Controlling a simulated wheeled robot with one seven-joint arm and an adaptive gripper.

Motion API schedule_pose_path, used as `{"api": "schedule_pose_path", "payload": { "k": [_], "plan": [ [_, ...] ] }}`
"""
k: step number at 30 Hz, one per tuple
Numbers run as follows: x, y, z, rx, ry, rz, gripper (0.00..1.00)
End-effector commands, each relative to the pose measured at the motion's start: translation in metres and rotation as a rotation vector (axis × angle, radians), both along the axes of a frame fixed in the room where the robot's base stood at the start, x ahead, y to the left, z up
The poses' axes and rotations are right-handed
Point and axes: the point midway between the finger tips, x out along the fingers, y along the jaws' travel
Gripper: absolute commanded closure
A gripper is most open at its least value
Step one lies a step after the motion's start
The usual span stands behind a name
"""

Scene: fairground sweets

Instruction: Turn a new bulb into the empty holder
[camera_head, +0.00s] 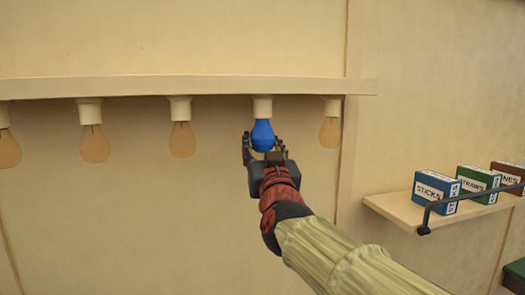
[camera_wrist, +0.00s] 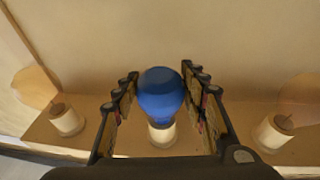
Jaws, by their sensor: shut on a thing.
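A blue bulb (camera_head: 262,135) hangs upright, round end down, directly under a white holder (camera_head: 262,107) on the wall rail. Its neck meets the holder's lower rim, with no clear gap; how deep the bulb sits in it cannot be told. My gripper (camera_head: 263,146) comes from below, its fingers on either side of the bulb, shut on it. In the wrist view the blue bulb (camera_wrist: 160,95) lies between the two fingers, with the white holder (camera_wrist: 162,135) right behind it.
Amber bulbs hang in neighbouring holders, the nearest to the right (camera_head: 330,132) and left (camera_head: 181,138). The pale rail (camera_head: 200,85) runs above. At right, a shelf (camera_head: 385,207) carries a blue STICKS box (camera_head: 435,192) and other boxes, with a dark bar (camera_head: 440,204) in front.

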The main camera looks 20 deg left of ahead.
Motion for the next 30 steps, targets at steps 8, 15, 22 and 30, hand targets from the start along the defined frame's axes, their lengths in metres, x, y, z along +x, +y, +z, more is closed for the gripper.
{"api": "schedule_pose_path", "payload": {
  "k": [8, 15, 22, 30],
  "plan": [
    [-0.0010, 0.0008, 0.0033, 0.005, -0.009, 0.021, 0.76],
    [-0.0011, 0.0013, 0.0038, 0.005, -0.010, 0.038, 0.76],
    [-0.0010, 0.0013, 0.0033, 0.006, -0.010, 0.052, 0.76],
    [-0.0013, 0.0011, 0.0026, 0.003, -0.007, 0.067, 0.76]
  ]
}}
